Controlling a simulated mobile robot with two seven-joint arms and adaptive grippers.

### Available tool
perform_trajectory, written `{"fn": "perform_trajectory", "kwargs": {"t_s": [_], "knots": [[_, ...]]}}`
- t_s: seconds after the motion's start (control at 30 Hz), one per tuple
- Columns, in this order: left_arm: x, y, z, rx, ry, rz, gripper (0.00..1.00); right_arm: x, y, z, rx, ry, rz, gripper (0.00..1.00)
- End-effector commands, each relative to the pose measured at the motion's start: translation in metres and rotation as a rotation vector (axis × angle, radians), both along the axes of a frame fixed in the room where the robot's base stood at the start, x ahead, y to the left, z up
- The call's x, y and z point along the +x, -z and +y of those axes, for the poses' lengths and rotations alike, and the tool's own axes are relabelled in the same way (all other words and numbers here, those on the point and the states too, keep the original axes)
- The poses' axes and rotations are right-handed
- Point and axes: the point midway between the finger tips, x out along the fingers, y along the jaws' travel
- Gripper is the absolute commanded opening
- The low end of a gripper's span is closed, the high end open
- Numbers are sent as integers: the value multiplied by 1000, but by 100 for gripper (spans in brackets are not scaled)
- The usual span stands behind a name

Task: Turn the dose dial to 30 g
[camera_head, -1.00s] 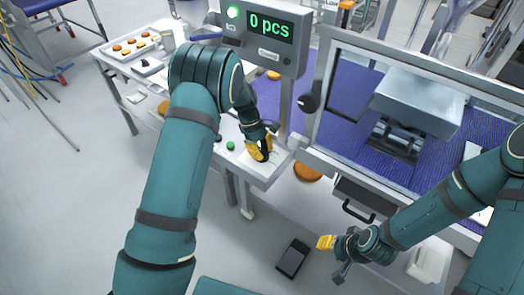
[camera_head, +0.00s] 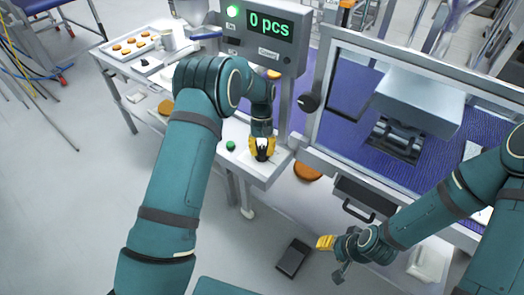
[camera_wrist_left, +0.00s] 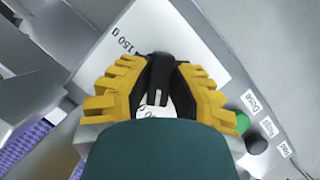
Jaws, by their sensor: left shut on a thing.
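The dose dial is a black knob (camera_wrist_left: 158,78) with a white pointer line, on a white scale plate (camera_wrist_left: 195,45). My left gripper (camera_head: 262,150) is over the control panel (camera_head: 262,177). In the left wrist view the yellow fingers of this gripper (camera_wrist_left: 158,90) are shut on the dial, one on each side. The mark "150 g" shows above left of the dial. Another mark by the lower edge is partly hidden by my gripper, and no 30 g mark is readable. My right gripper (camera_head: 326,243) is apart from the panel, low at the right; its opening is unclear.
A green button (camera_wrist_left: 243,124) and dark button (camera_wrist_left: 256,145) sit right of the dial; one label reads "Dose". The display (camera_head: 270,25) above reads "0 pcs". A guarded blue conveyor (camera_head: 350,130) stands at the right, a tray of rounds (camera_head: 130,52) at the back left.

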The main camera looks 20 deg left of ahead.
Motion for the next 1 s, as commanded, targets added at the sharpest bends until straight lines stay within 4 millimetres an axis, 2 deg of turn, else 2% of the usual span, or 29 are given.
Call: {"fn": "perform_trajectory", "kwargs": {"t_s": [0.3,0.8,0.83,0.9,1.0], "knots": [[-1,2,0,0,106,5,0,0,1,0,0,0,0,47],[-2,2,0,0,121,5,0,0,1,0,0,0,0,47],[-2,2,0,0,121,5,29,0,1,0,0,0,0,47],[-1,2,0,0,121,5,50,0,1,0,0,0,0,47],[-1,2,0,0,121,4,50,0,1,0,0,0,0,47]]}}
